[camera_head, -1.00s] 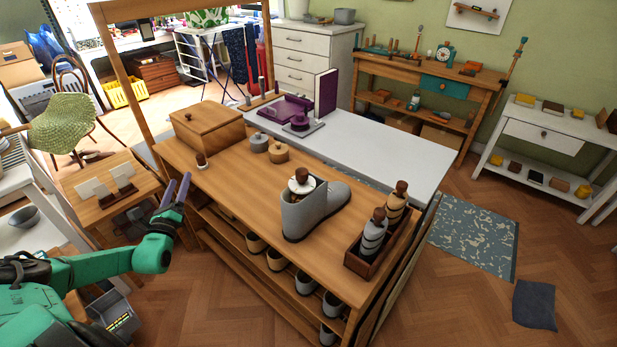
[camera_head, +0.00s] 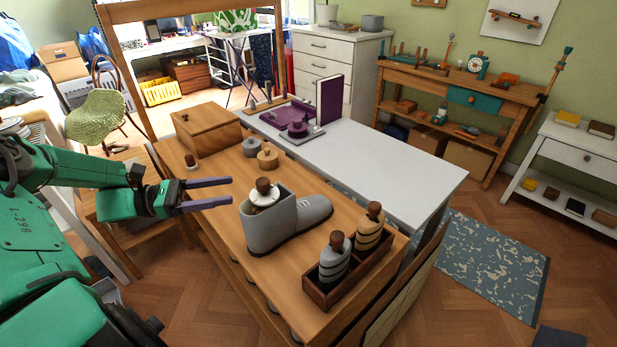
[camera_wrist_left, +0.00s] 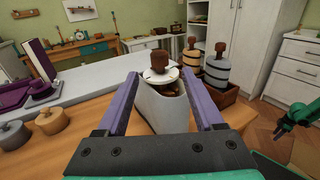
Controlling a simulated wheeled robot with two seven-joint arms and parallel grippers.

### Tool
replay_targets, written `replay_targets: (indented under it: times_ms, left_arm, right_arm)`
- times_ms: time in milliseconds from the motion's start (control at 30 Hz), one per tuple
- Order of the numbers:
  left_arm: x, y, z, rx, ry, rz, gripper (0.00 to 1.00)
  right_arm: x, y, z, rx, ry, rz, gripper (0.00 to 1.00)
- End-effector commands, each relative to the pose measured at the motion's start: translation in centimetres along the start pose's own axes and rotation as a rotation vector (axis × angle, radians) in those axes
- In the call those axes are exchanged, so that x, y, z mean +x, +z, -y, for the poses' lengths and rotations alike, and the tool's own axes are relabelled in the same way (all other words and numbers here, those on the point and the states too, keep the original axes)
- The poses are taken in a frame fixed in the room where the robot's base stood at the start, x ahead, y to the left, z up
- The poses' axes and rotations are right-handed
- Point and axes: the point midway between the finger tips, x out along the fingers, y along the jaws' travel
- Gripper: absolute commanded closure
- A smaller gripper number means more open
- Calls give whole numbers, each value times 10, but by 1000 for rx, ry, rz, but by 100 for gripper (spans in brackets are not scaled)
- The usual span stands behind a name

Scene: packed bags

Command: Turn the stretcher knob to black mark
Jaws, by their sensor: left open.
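A grey boot (camera_head: 285,222) stands on the wooden bench, its toe pointing right in the head view. A stretcher with a brown knob (camera_head: 263,186) and a white disc (camera_head: 264,198) sits in its top opening. The knob (camera_wrist_left: 159,59) and disc (camera_wrist_left: 160,76) also show in the left wrist view, ahead and between the fingers. The black mark cannot be made out. My left gripper (camera_head: 232,191) is open and empty, its purple fingers pointing at the boot from the left, a little short of the knob. In the head view my right gripper does not show.
A wooden box (camera_head: 309,284) with two knobbed stretchers stands right of the boot. Two round knobbed pieces (camera_head: 267,157) and a lidded wooden box (camera_head: 206,130) lie behind on the bench. A white table (camera_head: 400,168) adjoins the bench.

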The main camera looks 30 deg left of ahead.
Motion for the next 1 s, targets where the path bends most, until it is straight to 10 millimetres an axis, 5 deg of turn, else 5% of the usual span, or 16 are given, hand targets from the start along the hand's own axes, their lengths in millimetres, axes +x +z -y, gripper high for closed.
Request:
replay_targets:
  times_ms: [300, 600, 933, 1000]
  left_arm:
    - [67, 1, 0, -1, -1, 5, 31]
    - [134, -1, 0, 0, 1, 3, 31]
    - [144, 0, -1, 2, 3, 1, 31]
    - [143, 0, -1, 2, 3, 2, 54]
  right_arm:
    - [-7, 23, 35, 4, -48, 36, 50]
    - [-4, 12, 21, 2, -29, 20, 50]
    - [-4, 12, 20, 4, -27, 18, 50]
    - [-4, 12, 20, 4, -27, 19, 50]
